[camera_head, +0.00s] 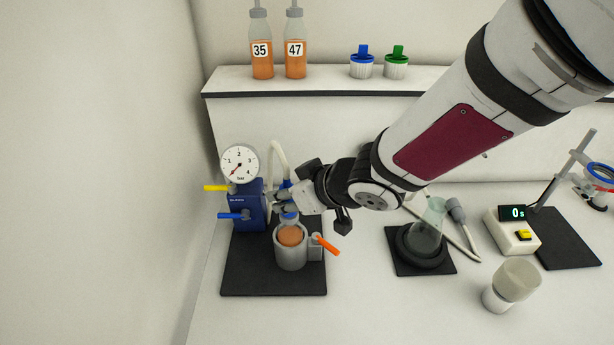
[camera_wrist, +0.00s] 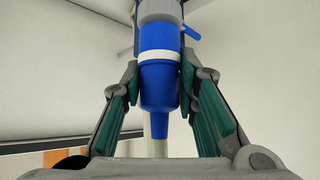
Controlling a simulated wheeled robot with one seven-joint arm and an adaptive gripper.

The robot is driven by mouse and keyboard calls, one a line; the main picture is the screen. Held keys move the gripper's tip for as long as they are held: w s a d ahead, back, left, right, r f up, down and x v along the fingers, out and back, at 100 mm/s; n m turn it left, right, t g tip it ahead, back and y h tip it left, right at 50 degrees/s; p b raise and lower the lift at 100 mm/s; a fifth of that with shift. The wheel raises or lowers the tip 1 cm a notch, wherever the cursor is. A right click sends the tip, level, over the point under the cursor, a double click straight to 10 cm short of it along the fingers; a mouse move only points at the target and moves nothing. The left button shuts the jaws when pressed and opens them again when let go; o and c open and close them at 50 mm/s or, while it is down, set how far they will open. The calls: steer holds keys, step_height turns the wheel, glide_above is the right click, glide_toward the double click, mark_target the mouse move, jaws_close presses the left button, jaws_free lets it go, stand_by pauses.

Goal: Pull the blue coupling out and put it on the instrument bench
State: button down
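In the wrist view the blue coupling (camera_wrist: 160,85), with a white band, stands between the two green-padded fingers of my gripper (camera_wrist: 160,88). The pads appear to press on both its sides. Its upper end meets a grey fitting (camera_wrist: 160,10), and a pale hose (camera_wrist: 158,152) shows at its other end. The instrument bench (camera_head: 365,300) is the white surface below.
A pressure gauge (camera_head: 240,164) stands on the pump unit, with yellow and blue levers. A grey cup (camera_head: 291,257) with an orange handle is under my gripper. A flask (camera_head: 428,230), timer (camera_head: 513,232) and jar (camera_head: 511,285) stand to the right. The front middle of the bench is clear.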

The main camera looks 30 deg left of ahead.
mark_target(287, 187)
steer(key=shift+r+p, duration=0.7)
steer(key=shift+p, duration=0.05)
stand_by(1.2)
steer(key=shift+r+p, duration=0.3)
steer(key=shift+r, duration=0.05)
steer(key=shift+r+p, duration=0.95)
steer(key=shift+r, duration=0.1)
